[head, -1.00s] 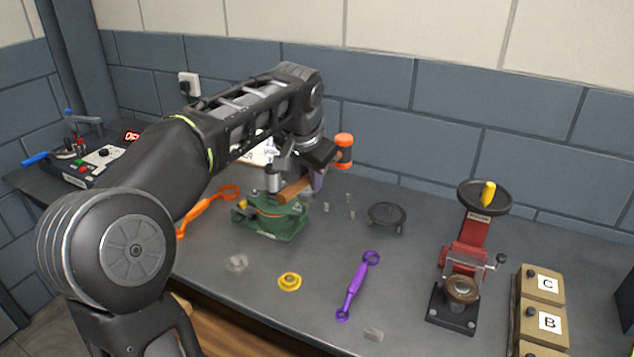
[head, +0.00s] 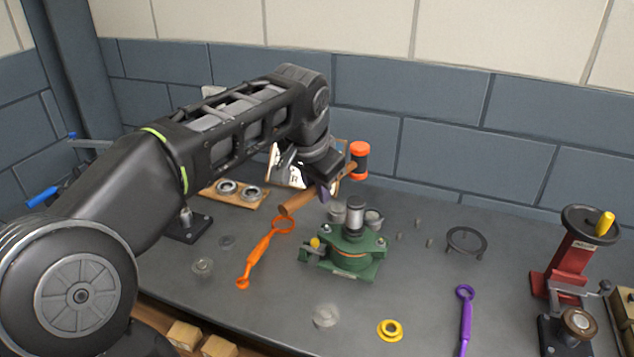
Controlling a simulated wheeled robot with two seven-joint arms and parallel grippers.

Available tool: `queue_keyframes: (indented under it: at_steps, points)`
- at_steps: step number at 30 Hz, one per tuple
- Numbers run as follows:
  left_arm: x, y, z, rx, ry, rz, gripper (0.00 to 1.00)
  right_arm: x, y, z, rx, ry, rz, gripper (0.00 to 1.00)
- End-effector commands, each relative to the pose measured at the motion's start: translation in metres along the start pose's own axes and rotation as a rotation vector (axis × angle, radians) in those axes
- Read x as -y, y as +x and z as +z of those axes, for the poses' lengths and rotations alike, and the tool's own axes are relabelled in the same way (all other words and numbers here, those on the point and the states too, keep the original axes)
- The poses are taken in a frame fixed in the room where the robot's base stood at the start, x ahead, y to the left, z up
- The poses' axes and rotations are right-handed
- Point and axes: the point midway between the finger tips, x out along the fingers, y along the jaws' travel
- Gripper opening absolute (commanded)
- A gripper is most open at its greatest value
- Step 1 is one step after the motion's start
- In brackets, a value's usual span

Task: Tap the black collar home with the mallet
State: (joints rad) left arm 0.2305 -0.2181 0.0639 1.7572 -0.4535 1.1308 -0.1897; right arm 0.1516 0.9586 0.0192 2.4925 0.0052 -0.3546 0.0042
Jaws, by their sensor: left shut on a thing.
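The mallet has a black head with orange faces (head: 360,161) and a brown wooden handle (head: 298,203). My left gripper (head: 326,184) is shut on the handle and holds the mallet in the air, with the head to its right. The green casing (head: 343,258) stands on the bench below and to the right of the gripper. A grey upright cylinder (head: 355,217) with dark bands rises from its middle; I cannot tell which dark part is the black collar. The mallet head is above and behind the cylinder, apart from it. My right gripper is not in view.
An orange ring-ended tool (head: 262,252) lies left of the casing. A yellow ring (head: 390,330) and a purple tool (head: 465,318) lie in front and to the right. A black ring stand (head: 466,241) and a red press (head: 575,262) stand on the right.

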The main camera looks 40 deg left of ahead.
Motion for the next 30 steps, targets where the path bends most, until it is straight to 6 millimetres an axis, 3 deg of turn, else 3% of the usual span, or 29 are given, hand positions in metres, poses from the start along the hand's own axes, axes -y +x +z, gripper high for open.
queue_keyframes:
  at_steps: [10, 24, 30]
  points:
    - [0.000, 0.002, -0.001, -0.006, -0.001, -0.002, 0.00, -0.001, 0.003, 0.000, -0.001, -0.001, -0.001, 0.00]
    - [-0.007, 0.031, 0.011, -0.006, -0.001, -0.002, 0.00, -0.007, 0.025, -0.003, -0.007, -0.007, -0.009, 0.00]
    - [-0.007, 0.035, 0.013, -0.007, -0.001, -0.002, 0.00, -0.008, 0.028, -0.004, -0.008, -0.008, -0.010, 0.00]
